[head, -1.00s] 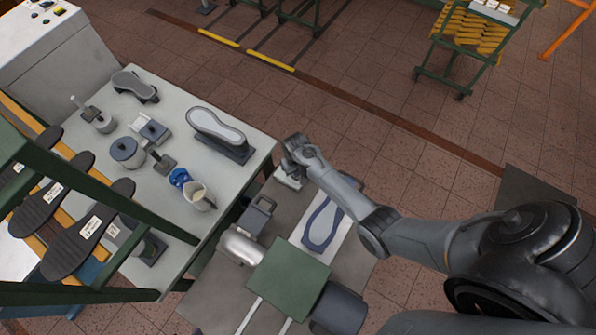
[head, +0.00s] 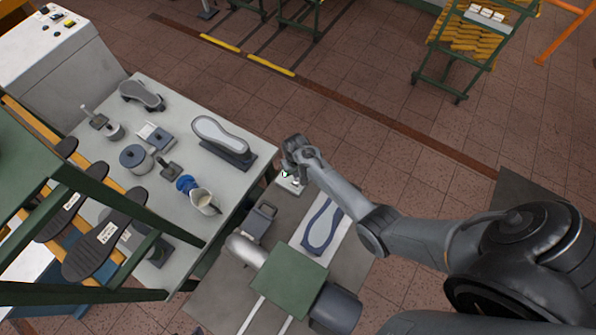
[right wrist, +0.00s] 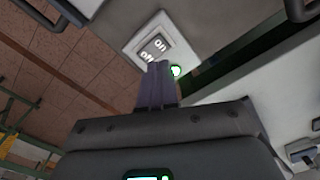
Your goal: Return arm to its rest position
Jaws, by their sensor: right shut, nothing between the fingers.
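My right arm reaches in from the right in the head view. Its gripper (head: 291,171) is over a small white switch box (head: 290,186) at the far end of the machine by the table. In the right wrist view the dark fingers (right wrist: 158,84) are shut together and empty. Their tips are close to the switch box (right wrist: 150,36), which has a dark rocker with white lettering. A green-lit round light (right wrist: 176,71) shows just right of the fingertips. I cannot tell whether the tips touch the box. My left gripper is not in view.
A grey table (head: 215,228) holds a shoe last on a stand (head: 222,140), a cream-filled cup (head: 204,202) and several tools. A blue-outlined sole shape (head: 322,224) lies on a white panel near my forearm. A green rack with dark soles (head: 105,235) stands left.

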